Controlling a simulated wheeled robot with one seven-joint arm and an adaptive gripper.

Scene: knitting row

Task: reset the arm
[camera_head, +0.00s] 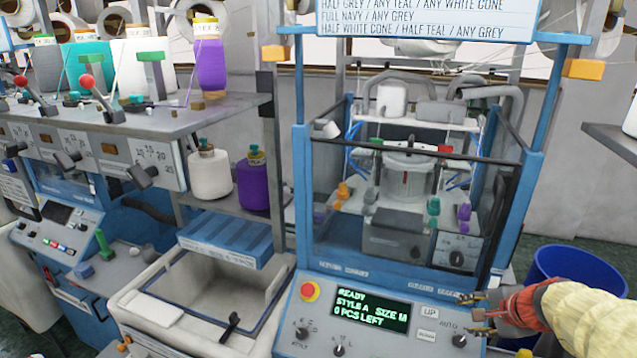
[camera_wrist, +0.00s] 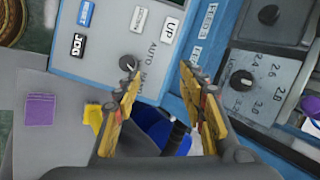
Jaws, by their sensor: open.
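My gripper (camera_head: 476,312) is at the lower right in the head view, in front of the right part of the knitting machine's blue control panel (camera_head: 322,318). Its wrist has a red part and my arm wears a cream sleeve. In the wrist view my gripper's two yellow-padded fingers (camera_wrist: 160,72) stand apart with nothing between them. Beyond them are the panel's AUTO knob (camera_wrist: 128,63) and the UP button (camera_wrist: 171,27). I cannot tell whether a fingertip touches the panel.
A blue bin (camera_head: 575,268) stands right of the machine, close to my arm. A grey tray (camera_head: 215,290) is left of the panel. Yarn cones, including a purple cone (camera_head: 253,183), stand on shelves at left. A shelf edge (camera_head: 612,142) juts in at right.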

